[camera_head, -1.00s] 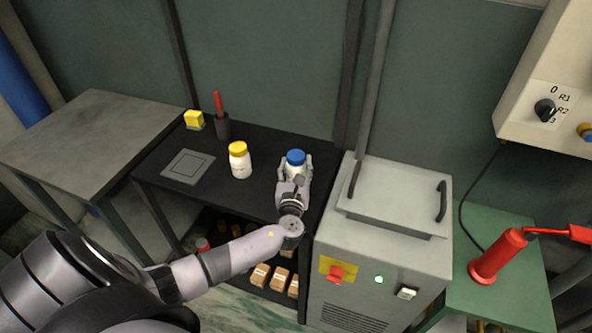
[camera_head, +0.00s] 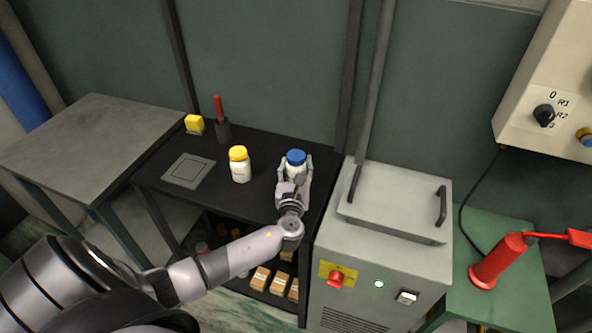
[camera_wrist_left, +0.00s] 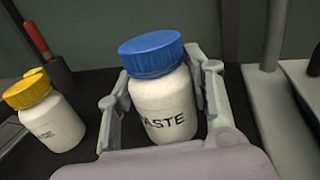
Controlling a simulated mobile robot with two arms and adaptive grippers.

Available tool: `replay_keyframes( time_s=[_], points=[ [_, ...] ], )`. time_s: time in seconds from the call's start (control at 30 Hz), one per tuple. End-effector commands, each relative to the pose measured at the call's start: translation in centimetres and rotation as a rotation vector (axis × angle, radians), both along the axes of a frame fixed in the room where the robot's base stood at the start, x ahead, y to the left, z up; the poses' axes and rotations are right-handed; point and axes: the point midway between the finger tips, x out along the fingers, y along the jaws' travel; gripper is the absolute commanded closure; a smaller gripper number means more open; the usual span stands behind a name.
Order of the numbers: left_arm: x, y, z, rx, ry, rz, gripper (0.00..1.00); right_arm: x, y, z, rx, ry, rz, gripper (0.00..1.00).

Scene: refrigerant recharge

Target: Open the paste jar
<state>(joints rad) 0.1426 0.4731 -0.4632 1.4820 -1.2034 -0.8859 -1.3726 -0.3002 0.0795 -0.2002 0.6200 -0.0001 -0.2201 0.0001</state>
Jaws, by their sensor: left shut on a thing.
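The paste jar (camera_head: 296,168) is a white bottle with a blue lid, upright at the right end of the black bench. Its label, partly hidden, reads "ASTE" in the left wrist view (camera_wrist_left: 165,108). The blue lid (camera_wrist_left: 151,53) is on the jar. My left gripper (camera_head: 295,172) is shut on the jar's white body, one finger on each side, below the lid; the fingers also show in the left wrist view (camera_wrist_left: 160,95). My right gripper is not in view.
A white jar with a yellow lid (camera_head: 240,166) stands to the left on the black bench (camera_head: 215,195). A grey machine (camera_head: 385,260) stands close on the right.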

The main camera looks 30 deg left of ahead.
Motion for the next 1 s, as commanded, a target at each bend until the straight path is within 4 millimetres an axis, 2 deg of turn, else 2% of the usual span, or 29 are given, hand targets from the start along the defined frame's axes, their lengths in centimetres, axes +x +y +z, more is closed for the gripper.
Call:
replay_keyframes(
  time_s=[0.3, 0.5, 0.7, 1.0],
  points=[
    [0.1, 0.0, 9.2, -0.001, -0.01, -0.002, 0.9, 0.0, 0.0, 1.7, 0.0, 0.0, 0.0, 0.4],
    [0.1, 0.0, 14.4, 0.001, -0.01, -0.002, 0.9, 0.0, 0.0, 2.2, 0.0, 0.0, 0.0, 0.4],
    [0.1, 0.0, 17.4, 0.002, -0.006, -0.001, 0.9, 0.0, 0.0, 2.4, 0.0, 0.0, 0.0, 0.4],
    [0.0, 0.0, 18.4, 0.001, -0.003, 0.0, 0.9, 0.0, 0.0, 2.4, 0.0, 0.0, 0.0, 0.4]
  ],
)
